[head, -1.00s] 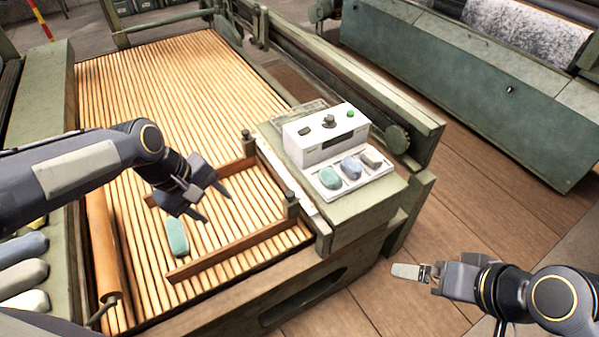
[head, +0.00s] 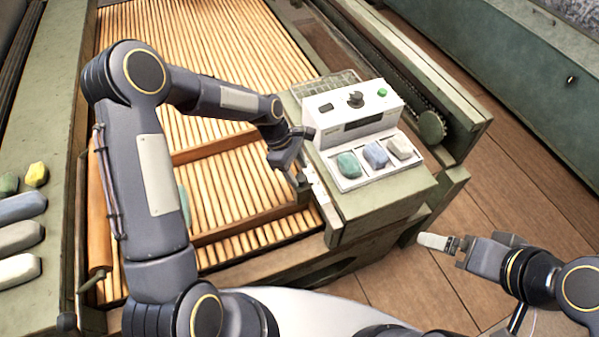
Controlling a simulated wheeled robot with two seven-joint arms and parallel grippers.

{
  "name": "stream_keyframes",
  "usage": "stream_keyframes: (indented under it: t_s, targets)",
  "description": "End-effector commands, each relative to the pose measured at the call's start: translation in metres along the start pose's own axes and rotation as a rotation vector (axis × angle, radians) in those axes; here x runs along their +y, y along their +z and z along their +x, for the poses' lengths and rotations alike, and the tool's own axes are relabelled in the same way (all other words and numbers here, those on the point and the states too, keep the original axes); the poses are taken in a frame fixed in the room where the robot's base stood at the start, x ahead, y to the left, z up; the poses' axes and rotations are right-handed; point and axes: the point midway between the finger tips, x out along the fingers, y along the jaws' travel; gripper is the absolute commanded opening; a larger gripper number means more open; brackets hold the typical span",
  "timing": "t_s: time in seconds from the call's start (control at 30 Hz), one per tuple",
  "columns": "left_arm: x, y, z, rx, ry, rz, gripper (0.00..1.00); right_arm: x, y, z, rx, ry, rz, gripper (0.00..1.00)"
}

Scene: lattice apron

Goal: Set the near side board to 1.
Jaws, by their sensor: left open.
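The near side board (head: 250,222) is a brown wooden bar lying across the slatted apron (head: 225,180). A second, far board (head: 215,146) lies roughly parallel beyond it. A white strip (head: 322,205) runs along the right edge by the near board's end; its marks are too small to read. My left gripper (head: 297,160) is open near the post at the near board's right end; I cannot tell whether it touches it. My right gripper (head: 458,246) is off to the right over the floor, shut on a pale grey piece (head: 434,241).
A white control box (head: 352,112) with a knob and green button stands beside the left gripper. In front of it, a white tray (head: 345,182) holds green, blue and grey lumps. A green lump (head: 184,205) on the apron is mostly behind my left arm. Coloured rolls (head: 20,236) lie at left.

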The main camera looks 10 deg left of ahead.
Motion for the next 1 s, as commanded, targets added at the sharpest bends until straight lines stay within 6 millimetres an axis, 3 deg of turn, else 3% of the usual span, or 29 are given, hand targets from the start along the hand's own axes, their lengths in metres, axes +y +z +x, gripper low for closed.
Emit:
stream_keyframes:
  t_s: [0.17,0.47,0.83,1.0]
  targets:
    - [0.0,0.0,0.015,-0.001,-0.001,-0.001,0.51,0.0,0.0,0.001,0.0,0.0,0.0,1.0]
    - [0.0,0.0,0.017,0.0,0.0,0.0,0.5,0.0,0.0,0.001,0.0,0.0,0.0,1.0]
    - [0.0,0.0,0.017,-0.001,0.0,0.0,0.01,0.0,0.0,0.001,0.0,0.0,0.0,1.0]
    - [-0.001,0.002,0.017,-0.001,-0.001,0.001,0.0,0.0,0.0,0.001,0.0,0.0,0.0,1.0]
